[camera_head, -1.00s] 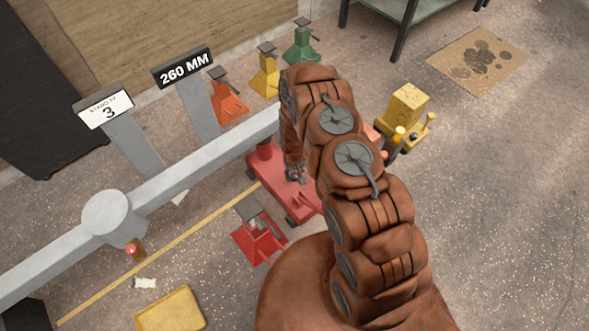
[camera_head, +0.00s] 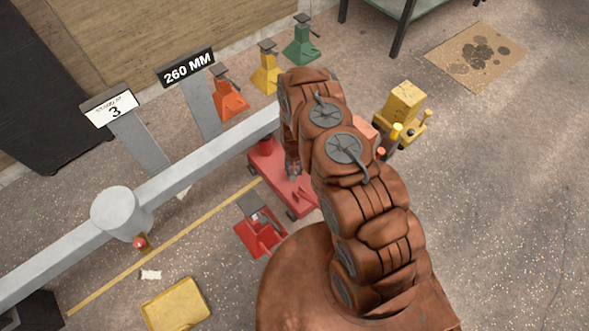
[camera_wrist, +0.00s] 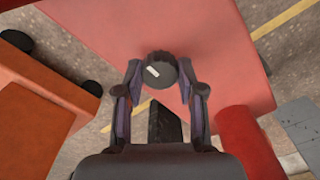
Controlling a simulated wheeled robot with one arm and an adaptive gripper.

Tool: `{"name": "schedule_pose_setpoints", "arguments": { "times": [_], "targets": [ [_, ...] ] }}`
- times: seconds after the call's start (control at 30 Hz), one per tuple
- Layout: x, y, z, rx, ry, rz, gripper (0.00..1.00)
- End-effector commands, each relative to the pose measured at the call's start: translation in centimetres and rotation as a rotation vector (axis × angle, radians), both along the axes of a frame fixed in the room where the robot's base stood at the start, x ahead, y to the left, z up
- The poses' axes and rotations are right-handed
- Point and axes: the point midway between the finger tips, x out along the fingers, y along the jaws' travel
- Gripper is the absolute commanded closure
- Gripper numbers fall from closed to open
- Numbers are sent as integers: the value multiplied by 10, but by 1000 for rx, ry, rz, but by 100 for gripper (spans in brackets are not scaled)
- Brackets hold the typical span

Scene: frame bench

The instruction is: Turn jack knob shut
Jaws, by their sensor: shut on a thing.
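The red floor jack (camera_head: 268,160) stands under the grey beam (camera_head: 185,165), partly hidden by my arm. In the wrist view its red body (camera_wrist: 215,45) fills the upper middle. The jack knob (camera_wrist: 160,72) is a round dark knob with a white mark on its face. My gripper (camera_wrist: 160,76) has its two fingers closed around the knob from both sides. In the head view my gripper (camera_head: 293,168) is small and low at the jack, and the knob cannot be made out there.
A red jack stand (camera_head: 260,232) is close in front of the jack. Orange (camera_head: 229,100), yellow (camera_head: 266,75) and green (camera_head: 301,45) stands are behind the beam. A yellow machine (camera_head: 404,105) stands right of my arm. A yellow tray (camera_head: 176,304) lies front left.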

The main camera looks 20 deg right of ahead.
Motion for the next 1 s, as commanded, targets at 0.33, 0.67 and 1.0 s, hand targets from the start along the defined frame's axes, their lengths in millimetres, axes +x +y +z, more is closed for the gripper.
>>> {"name": "schedule_pose_setpoints", "arguments": {
  "times": [0.33,0.67,1.0],
  "targets": [
    [0,0,0,0,0,0,42],
    [0,0,0,0,0,1,36],
    [2,1,23,0,-4,3,36]
  ]
}}
